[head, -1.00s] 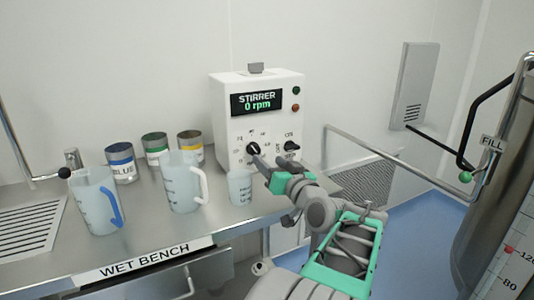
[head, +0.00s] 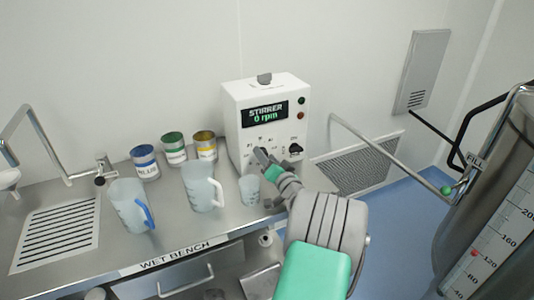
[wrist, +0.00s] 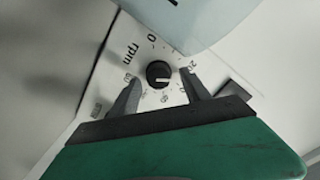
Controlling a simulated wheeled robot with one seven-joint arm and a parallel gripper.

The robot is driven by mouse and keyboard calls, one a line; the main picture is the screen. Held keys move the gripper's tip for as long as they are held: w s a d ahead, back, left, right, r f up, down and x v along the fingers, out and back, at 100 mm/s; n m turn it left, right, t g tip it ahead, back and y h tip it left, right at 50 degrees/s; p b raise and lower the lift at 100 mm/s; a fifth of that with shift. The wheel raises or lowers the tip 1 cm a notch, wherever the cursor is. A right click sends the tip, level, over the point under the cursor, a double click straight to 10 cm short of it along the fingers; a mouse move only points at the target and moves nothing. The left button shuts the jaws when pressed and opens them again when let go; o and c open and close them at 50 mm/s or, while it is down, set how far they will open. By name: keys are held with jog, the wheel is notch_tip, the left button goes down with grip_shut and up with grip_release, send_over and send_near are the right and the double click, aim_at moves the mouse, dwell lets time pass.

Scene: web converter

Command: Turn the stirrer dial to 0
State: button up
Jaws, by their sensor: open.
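The stirrer (head: 244,120) is a white box on the bench, and its screen (head: 264,114) reads 0 rpm. Its black round dial (wrist: 158,73) shows in the wrist view, with a pale mark towards its right side; the printed 0 is above it. In the head view my gripper covers most of the dial. My gripper (wrist: 161,77) is open at the panel, one finger on each side of the dial, with gaps visible on both sides. It also shows in the head view (head: 265,157).
A second black knob (head: 295,149) is right of my gripper. A small clear beaker (head: 249,190) stands close below left. Two jugs (head: 203,190) and several paint cans (head: 174,149) stand further left on the wet bench (head: 180,226). A metal rail (head: 365,140) is at right.

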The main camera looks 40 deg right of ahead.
jog(key=shift+w, duration=0.3)
jog(key=shift+c, duration=0.3)
grip_shut()
